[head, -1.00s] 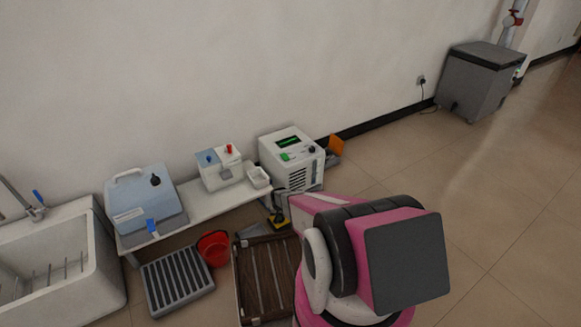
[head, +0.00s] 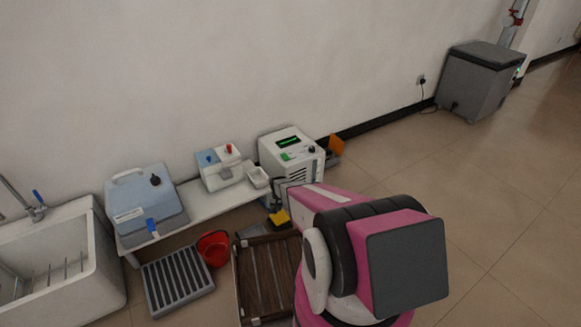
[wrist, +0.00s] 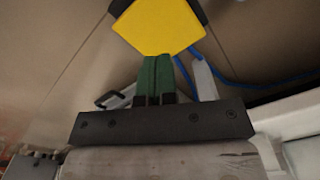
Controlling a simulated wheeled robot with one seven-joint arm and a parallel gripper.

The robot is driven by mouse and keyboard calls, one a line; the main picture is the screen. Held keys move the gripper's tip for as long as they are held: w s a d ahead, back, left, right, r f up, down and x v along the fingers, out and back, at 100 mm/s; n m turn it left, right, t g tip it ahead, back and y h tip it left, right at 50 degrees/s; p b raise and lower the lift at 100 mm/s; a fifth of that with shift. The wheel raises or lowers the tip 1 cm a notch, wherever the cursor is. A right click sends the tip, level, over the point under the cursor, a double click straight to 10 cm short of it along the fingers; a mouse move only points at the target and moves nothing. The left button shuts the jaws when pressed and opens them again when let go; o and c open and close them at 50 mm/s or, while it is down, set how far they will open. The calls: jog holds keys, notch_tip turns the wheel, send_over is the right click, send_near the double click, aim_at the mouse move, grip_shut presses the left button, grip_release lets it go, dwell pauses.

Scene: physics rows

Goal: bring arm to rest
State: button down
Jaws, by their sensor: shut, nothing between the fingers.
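My gripper (wrist: 158,82) shows in the wrist view with its green fingers pressed together and nothing between them. A yellow block-like thing with dark edges (wrist: 160,26) lies beyond the fingertips in that view; whether they touch cannot be told. In the head view my pink and black arm (head: 360,245) reaches over the floor at lower centre. The fingers are hard to make out there, near the bench's right end. A yellow thing (head: 279,218) shows just below that end.
A red bucket (head: 213,248), grey slatted tray (head: 178,281) and brown slatted crate (head: 238,285) stand on the floor.

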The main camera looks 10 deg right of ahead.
jog(key=s+r, duration=0.7)
jog(key=r, duration=0.6)
jog(key=s+r+n, duration=0.1)
jog(key=s+r, duration=0.6)
jog(key=r, duration=0.7)
jog(key=s+r+n, duration=0.1)
jog(key=s+r, duration=0.6)
jog(key=r, duration=0.7)
jog(key=shift+s+r, duration=0.15)
jog(key=w+f, duration=1.4)
jog(key=f, duration=0.4)
jog(key=shift+w+f+m, duration=0.35)
jog(key=shift+w+f, duration=0.85)
jog(key=shift+f, duration=3.3)
jog(key=shift+w+f+m, duration=0.3)
jog(key=shift+w+f, duration=0.95)
jog(key=shift+f, duration=3.25)
jog(key=shift+w+f+m, duration=0.35)
jog(key=shift+w+f, duration=0.85)
jog(key=shift+f, duration=3.3)
